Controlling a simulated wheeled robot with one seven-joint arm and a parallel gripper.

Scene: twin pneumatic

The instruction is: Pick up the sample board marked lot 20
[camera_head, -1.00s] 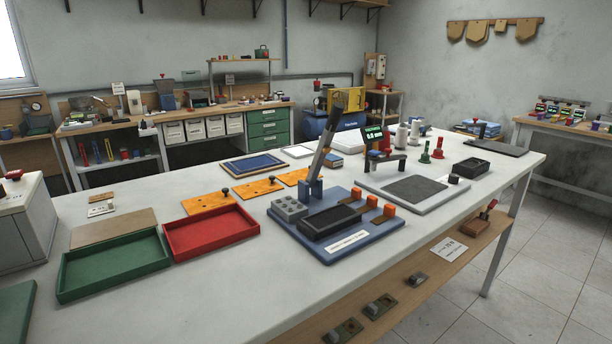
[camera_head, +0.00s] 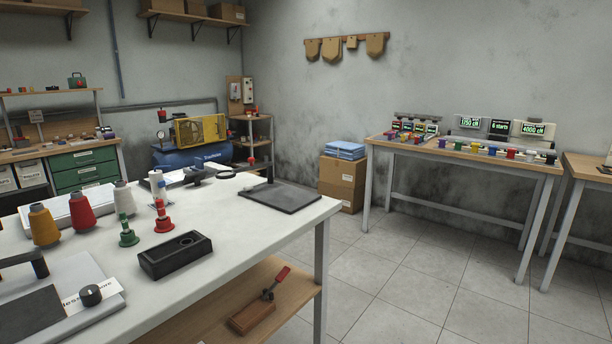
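No board with a readable lot 20 mark shows in the head view now. The three orange boards with dark knobs that lay on the white worktable (camera_head: 235,212) a second ago are outside the picture. My gripper is not in view, so its state does not show.
The near worktable holds a black block with a recess (camera_head: 175,255), yellow (camera_head: 43,225) and red (camera_head: 82,213) cones, and a dark flat plate (camera_head: 279,196). A far table (camera_head: 470,155) has lit displays and coloured items. Tiled floor (camera_head: 415,260) lies clear between them.

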